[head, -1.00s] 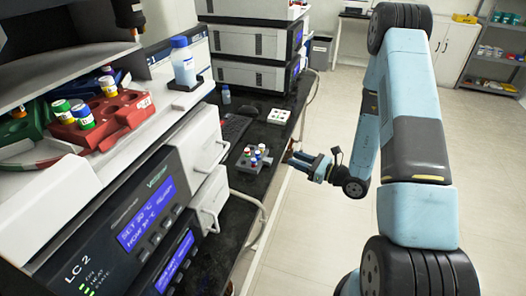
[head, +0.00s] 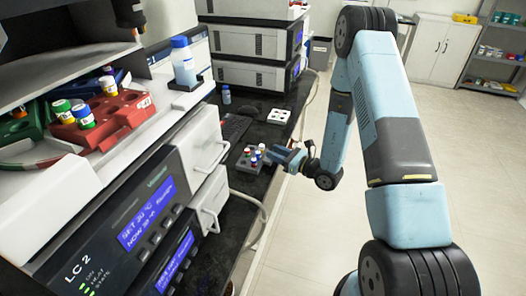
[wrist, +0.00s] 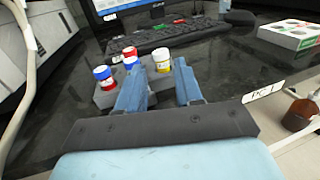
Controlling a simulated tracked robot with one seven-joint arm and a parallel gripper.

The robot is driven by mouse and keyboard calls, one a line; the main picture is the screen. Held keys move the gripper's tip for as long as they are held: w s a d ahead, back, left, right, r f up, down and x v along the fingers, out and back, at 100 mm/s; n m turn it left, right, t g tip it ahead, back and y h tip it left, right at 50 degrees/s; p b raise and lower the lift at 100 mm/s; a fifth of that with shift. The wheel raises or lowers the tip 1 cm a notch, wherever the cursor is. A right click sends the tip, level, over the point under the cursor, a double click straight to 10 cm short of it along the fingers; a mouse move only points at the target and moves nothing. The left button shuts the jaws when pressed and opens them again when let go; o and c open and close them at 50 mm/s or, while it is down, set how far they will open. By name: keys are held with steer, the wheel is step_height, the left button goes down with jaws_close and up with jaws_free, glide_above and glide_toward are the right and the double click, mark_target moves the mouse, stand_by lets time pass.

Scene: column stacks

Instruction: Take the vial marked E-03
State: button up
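A small grey rack (head: 243,164) on the black bench holds several capped vials. In the wrist view it shows a white-capped vial with red and blue bands (wrist: 103,77), a red-and-blue vial (wrist: 130,57) and a yellow-banded vial (wrist: 162,61). I cannot read any marking, so I cannot tell which vial is E-03. My gripper (wrist: 160,70) is open, with nothing held. Its fingers point at the rack, and the yellow-banded vial shows between and just beyond the fingertips. The left finger hides part of the rack. In the head view my gripper is at the rack's right side.
A white holder (head: 279,116) with dark holes stands farther back on the bench. A keyboard (wrist: 165,35) lies behind the rack. A red rack (head: 105,118) with vials sits on the instrument at left. A brown bottle (wrist: 300,112) is at right in the wrist view.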

mark_target(262, 150)
steer(key=shift+x, duration=2.2)
steer(key=shift+c, duration=0.3)
steer(key=c, duration=0.5)
steer(key=shift+c, duration=0.2)
